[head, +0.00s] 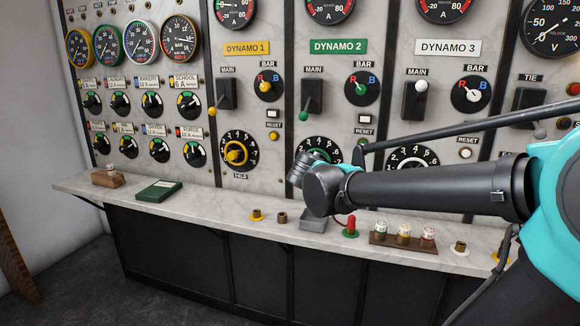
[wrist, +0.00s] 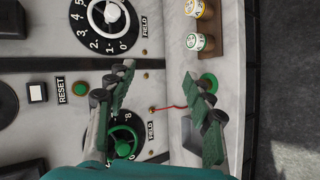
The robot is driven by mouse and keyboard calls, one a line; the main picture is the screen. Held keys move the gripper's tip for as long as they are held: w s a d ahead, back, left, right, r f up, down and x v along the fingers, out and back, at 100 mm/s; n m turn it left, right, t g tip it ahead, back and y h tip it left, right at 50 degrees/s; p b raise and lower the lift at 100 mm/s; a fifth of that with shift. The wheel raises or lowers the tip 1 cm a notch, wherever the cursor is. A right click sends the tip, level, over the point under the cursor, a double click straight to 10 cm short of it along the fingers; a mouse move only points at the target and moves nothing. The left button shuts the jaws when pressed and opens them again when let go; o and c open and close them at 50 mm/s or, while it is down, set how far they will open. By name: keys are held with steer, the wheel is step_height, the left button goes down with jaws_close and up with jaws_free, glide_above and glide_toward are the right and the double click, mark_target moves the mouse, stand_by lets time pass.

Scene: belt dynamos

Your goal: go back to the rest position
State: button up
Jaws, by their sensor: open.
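My arm reaches in from the right in the head view, its wrist end (head: 318,190) in front of the Dynamo 2 column, just above the shelf. The fingers are hidden there. In the wrist view my gripper (wrist: 158,97) is open, its two green-padded fingers wide apart with nothing held between them. The green field knob (wrist: 123,142) of a dial lies beside and partly behind the left finger. A green round piece (wrist: 208,82) with a red cord (wrist: 172,107) near it lies beyond the right finger.
Switch levers (head: 304,100) stick out from the panel. Open floor (head: 60,280) is at the front left.

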steer(key=s+f+m+g+y, duration=0.1)
steer(key=s+f+m+y, duration=0.1)
steer(key=s+f, duration=0.3)
steer(key=s+f+m+g+y, duration=0.1)
steer(key=s+f+m+y, duration=0.2)
steer(key=f, duration=0.9)
steer(key=s+f+m+g+y, duration=0.1)
steer(key=s+f+m+y, duration=0.2)
steer(key=s+f, duration=0.6)
steer(key=shift+a+g+y, duration=0.3)
steer(key=shift+a+y, duration=0.15)
steer(key=shift+y, duration=0.05)
